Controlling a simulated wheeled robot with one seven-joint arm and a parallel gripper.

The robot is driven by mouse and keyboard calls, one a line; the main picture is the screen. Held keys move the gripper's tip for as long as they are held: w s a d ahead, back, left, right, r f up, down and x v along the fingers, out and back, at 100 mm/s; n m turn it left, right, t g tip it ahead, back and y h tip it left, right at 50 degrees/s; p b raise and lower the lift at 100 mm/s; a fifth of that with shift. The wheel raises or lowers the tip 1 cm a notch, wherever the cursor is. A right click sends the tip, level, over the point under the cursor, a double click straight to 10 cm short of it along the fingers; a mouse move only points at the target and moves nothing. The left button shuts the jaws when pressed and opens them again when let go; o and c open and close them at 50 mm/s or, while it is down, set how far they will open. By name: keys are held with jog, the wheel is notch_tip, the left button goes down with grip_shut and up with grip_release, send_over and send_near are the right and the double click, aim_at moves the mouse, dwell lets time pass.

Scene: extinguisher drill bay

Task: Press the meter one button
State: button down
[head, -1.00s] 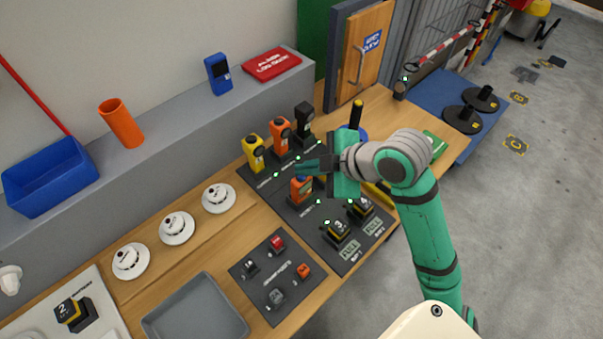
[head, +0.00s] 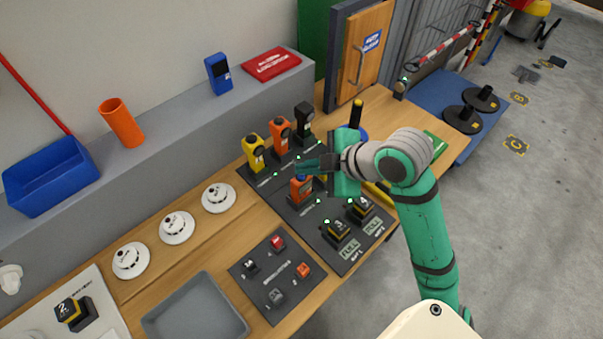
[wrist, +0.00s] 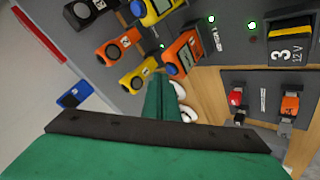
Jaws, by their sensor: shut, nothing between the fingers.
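My gripper (head: 300,166) is shut and empty, its green fingers just above the top of an orange handheld meter (head: 301,188) on the dark board. I cannot tell whether the fingertips touch it. In the wrist view the fingers (wrist: 160,100) point toward orange and yellow meters; an orange meter with a screen (wrist: 184,52) is close by the tips. Behind stand a yellow meter (head: 253,152), another orange one (head: 281,136) and a black one (head: 304,122).
Black-and-yellow battery blocks (head: 340,231) stand at the board's front right. A small board with several colored pieces (head: 278,276) and a grey tray (head: 195,308) lie nearer. White round detectors (head: 177,227) line the left. A wooden door panel (head: 368,50) rises behind the arm.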

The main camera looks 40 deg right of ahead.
jog(key=shift+r, duration=0.3)
jog(key=shift+r, duration=2.9)
